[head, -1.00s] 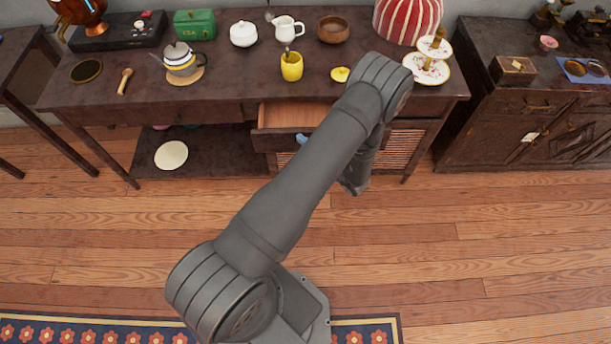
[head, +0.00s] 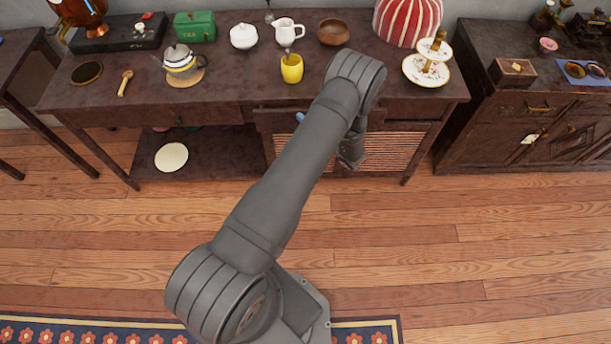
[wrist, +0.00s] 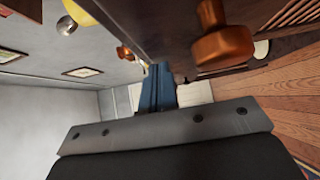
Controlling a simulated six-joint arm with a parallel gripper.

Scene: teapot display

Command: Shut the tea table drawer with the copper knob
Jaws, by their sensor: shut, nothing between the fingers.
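The tea table (head: 225,92) is dark wood, with the drawer front (head: 274,120) under its top, left of my arm. No drawer interior shows in the head view; I cannot tell whether the front is fully flush. In the wrist view a large copper-coloured knob (wrist: 224,47) stands out from the dark wood, right of my gripper. My gripper (wrist: 157,88) is shut and empty, its blue fingers beside the dark front. In the head view only a bit of blue fingertip (head: 299,117) shows at the drawer front; my arm hides the rest.
The tabletop holds a yellow cup (head: 292,69), a teapot (head: 180,62), a wooden bowl (head: 333,32) and a tiered plate stand (head: 427,71). A dark cabinet (head: 480,130) stands to the right.

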